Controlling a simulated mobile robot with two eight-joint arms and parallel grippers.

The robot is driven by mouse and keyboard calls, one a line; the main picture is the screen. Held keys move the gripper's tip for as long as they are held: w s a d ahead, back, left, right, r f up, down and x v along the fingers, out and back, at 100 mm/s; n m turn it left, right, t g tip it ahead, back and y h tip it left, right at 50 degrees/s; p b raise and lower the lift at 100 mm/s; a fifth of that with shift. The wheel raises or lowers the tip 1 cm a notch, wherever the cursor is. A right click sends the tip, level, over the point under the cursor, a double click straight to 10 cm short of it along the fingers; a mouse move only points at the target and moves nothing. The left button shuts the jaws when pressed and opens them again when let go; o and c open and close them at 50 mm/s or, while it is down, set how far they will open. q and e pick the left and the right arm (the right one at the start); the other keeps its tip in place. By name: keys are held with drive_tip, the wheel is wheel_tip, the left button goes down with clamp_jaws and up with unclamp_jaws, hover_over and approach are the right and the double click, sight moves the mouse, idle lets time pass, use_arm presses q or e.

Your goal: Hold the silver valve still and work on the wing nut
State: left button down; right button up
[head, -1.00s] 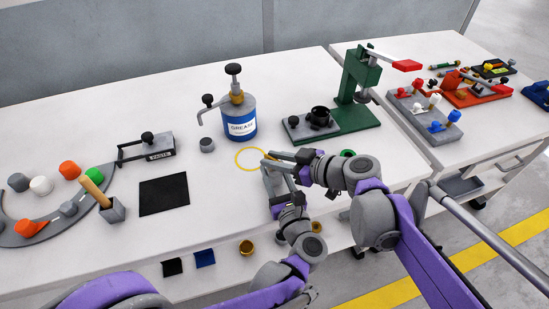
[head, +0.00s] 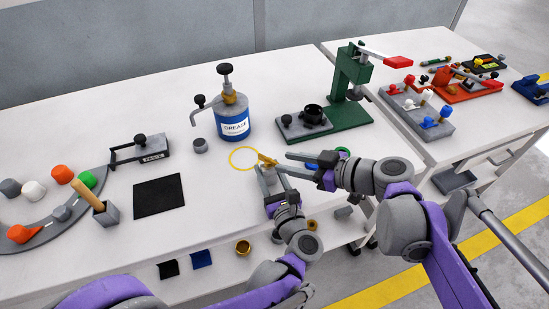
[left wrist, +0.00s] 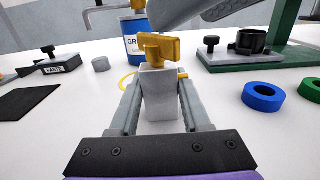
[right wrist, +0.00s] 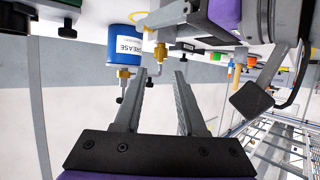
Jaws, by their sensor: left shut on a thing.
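The silver valve (left wrist: 158,95) is a pale grey block, upright, between the fingers of my left gripper (head: 269,182), which is shut on it. Its gold wing nut (left wrist: 158,46) sits on top and also shows in the head view (head: 267,160). The wing nut is also visible in the right wrist view (right wrist: 159,54), beyond the fingertips. My right gripper (right wrist: 161,76) is open and empty. In the head view it is just right of the wing nut, apart from it, fingers pointing left.
A yellow ring mark (head: 235,165) lies on the white table just behind the valve. A blue grease can (head: 232,121) and a green press (head: 348,110) stand farther back. Blue (left wrist: 262,97) and green (left wrist: 310,89) rings lie to the right. A black mat (head: 159,196) lies left.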

drive_tip(key=v, duration=0.5)
drive_tip(key=shift+d, duration=0.1)
drive_tip(key=t+y, duration=0.2)
drive_tip(key=y, duration=0.2)
approach(274, 161)
drive_tip(key=x, duration=1)
drive_tip(key=shift+c, duration=0.3)
clamp_jaws()
